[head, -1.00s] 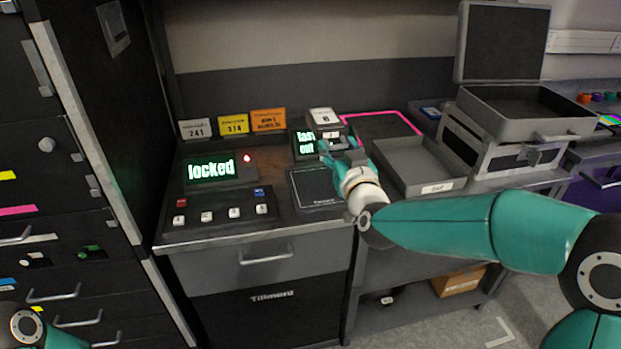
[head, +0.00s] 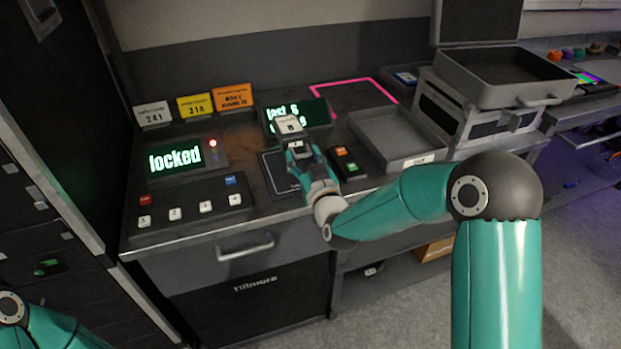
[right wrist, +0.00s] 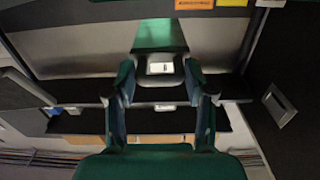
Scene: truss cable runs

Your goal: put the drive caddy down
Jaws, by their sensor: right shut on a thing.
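The drive caddy (head: 290,128) is a small grey block with a pale label, in the head view in front of the green-lit display. My right gripper (head: 303,152) is shut on it and covers its near end. In the right wrist view the caddy (right wrist: 160,68) shows between the fingers (right wrist: 160,88). It appears held above the counter, near the dark outlined pad (head: 270,165); its exact height I cannot tell. Of my left arm only a link shows at the lower left; the left gripper is not in view.
A "locked" panel (head: 176,158) and a button row (head: 190,210) lie left. A box with red and green buttons (head: 345,162) stands right of my gripper. Beyond are an empty grey tray (head: 420,160), an open case (head: 500,92) and a pink-outlined area (head: 350,82).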

